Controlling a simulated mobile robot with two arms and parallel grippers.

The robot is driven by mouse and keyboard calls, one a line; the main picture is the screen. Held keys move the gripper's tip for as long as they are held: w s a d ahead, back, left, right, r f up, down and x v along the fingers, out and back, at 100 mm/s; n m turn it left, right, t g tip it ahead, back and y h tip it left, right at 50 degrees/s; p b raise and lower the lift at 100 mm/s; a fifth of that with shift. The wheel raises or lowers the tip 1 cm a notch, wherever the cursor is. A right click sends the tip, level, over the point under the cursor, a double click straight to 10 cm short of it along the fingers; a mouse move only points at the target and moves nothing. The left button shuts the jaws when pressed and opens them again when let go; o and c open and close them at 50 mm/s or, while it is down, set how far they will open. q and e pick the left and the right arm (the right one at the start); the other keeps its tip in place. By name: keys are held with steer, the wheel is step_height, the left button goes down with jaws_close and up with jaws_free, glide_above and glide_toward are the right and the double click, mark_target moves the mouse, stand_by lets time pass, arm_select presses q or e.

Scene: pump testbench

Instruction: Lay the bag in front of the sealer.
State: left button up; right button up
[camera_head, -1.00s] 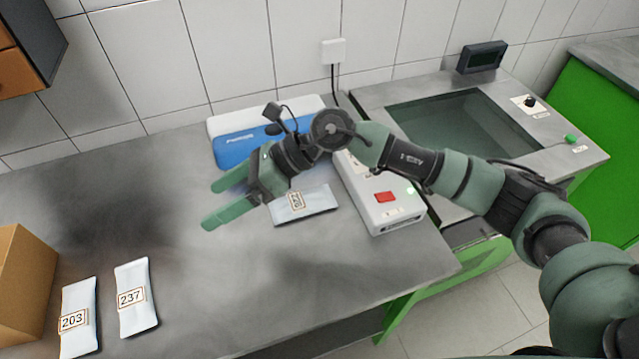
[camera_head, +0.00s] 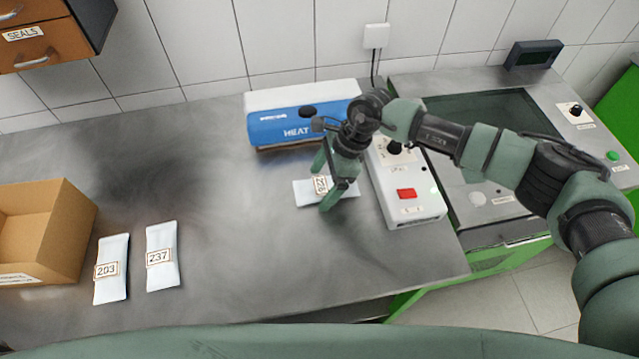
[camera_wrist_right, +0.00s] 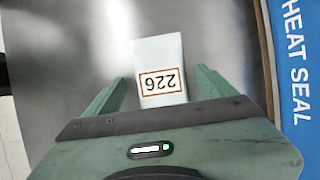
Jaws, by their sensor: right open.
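A white bag labelled 226 lies flat on the metal table in front of the blue and white heat sealer (camera_head: 285,128). The bag (camera_head: 347,189) is partly hidden by my right gripper in the head view. In the right wrist view the bag (camera_wrist_right: 158,62) lies between the two fingers, with a gap on each side. My right gripper (camera_head: 325,186) is open, pointing down over the bag; it also shows in the right wrist view (camera_wrist_right: 158,95). The sealer's edge (camera_wrist_right: 290,60) shows at the right there. My left gripper is not in view.
Two white bags, 203 (camera_head: 111,270) and 237 (camera_head: 162,256), lie at the left near an open cardboard box (camera_head: 75,225). A white control box (camera_head: 410,200) with a red switch stands right of the bag. The table's middle is clear.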

steer(key=shift+a+f, duration=0.15)
steer(key=c, duration=1.6)
steer(key=shift+c, duration=1.2)
steer(key=shift+r, duration=0.2)
